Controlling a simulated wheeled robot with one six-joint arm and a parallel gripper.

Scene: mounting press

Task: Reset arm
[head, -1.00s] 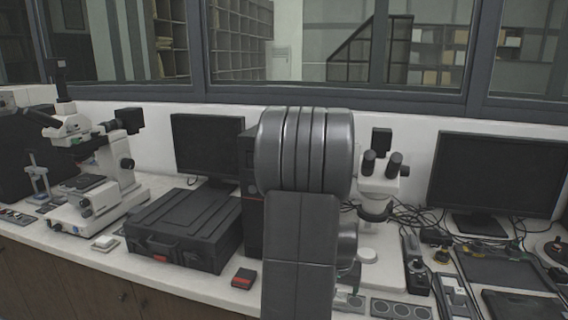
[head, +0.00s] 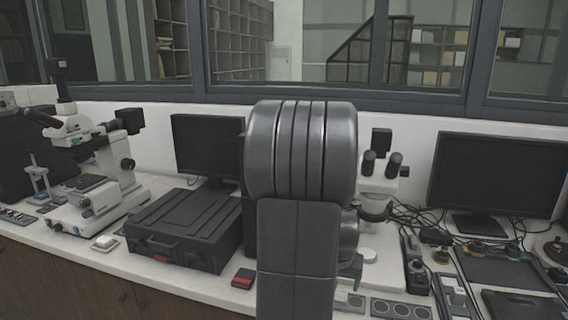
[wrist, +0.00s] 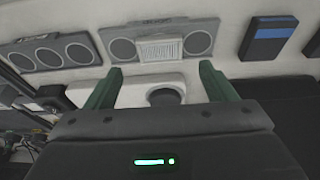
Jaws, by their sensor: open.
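My arm stands upright in the middle of the head view and hides part of the bench behind it. My gripper (wrist: 162,86) shows in the wrist view with its two green fingers spread apart and nothing between them. Beyond the fingertips are a grey panel with round dials and a ribbed middle block (wrist: 160,48) and a white base with a dark round part (wrist: 164,96). In the head view the gripper is mostly hidden behind my arm.
A black case (head: 185,230), a white microscope (head: 95,185) and a monitor (head: 208,146) stand left of my arm. Another microscope (head: 378,190), a second monitor (head: 497,175) and cables are to the right. A small red-and-black box (head: 243,279) lies near the bench's front edge.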

